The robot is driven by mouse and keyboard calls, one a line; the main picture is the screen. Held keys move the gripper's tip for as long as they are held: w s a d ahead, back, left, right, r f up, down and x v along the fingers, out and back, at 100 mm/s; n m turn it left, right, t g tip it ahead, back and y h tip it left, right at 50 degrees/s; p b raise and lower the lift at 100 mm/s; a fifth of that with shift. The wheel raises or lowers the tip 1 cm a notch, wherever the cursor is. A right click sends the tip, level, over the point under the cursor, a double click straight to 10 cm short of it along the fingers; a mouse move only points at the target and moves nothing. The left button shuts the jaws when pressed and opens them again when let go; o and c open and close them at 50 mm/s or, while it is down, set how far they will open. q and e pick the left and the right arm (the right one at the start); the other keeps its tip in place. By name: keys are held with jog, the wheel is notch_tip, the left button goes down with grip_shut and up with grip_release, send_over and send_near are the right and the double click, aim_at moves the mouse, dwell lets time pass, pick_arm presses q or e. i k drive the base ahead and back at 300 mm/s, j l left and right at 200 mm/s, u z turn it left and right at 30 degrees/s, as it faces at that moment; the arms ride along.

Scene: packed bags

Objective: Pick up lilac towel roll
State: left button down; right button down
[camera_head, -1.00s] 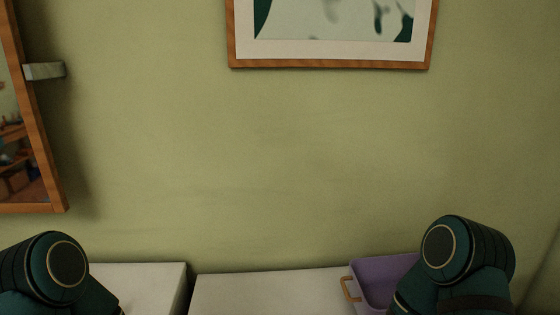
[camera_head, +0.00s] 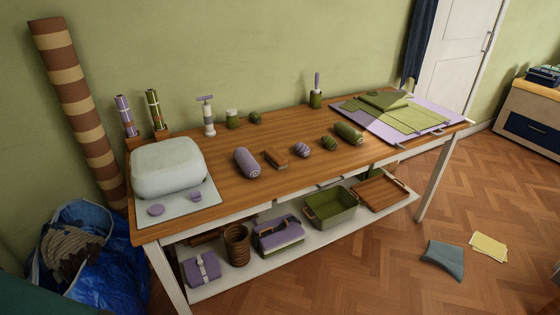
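A lilac towel roll (camera_head: 246,163) lies on the wooden tabletop (camera_head: 215,152), left of the middle. It sits to the right of a white rounded case (camera_head: 168,166) and left of a small brown block (camera_head: 276,159). A green roll (camera_head: 348,133) of similar shape lies further right, and a small lilac bundle (camera_head: 302,144) lies between them. Neither of my grippers is in view; only a dark teal part of me shows at the lower left corner.
The lower shelf (camera_head: 240,277) holds a green bin (camera_head: 331,208), a basket (camera_head: 237,244) and lilac folded items (camera_head: 201,269). A blue bag (camera_head: 112,270) stands at the left by a tall striped roll (camera_head: 78,110).

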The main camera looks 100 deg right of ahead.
aim_at(250, 167)
jog(key=z, duration=3.15)
